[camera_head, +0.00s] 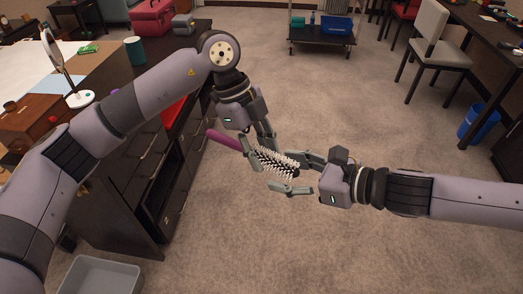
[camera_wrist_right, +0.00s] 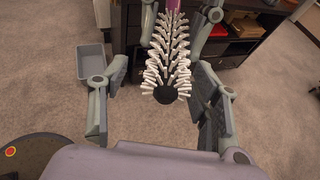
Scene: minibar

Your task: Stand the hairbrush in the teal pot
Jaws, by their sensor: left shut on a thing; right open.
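The hairbrush has a purple handle and a round head of white bristles (camera_head: 274,160). My left gripper (camera_head: 257,150) is shut on the hairbrush near where handle and bristles meet, holding it in the air over the floor. In the right wrist view the bristled head (camera_wrist_right: 170,50) points towards the camera, its dark end between the fingers of my right gripper (camera_wrist_right: 157,98). My right gripper (camera_head: 284,173) is open, with a finger on each side of the bristles and visible gaps. The teal pot (camera_head: 134,50) stands upright on the dark cabinet top at the upper left.
An open drawer (camera_head: 172,160) juts out below. A grey bin (camera_head: 98,276) is on the floor. The middle carpet is clear.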

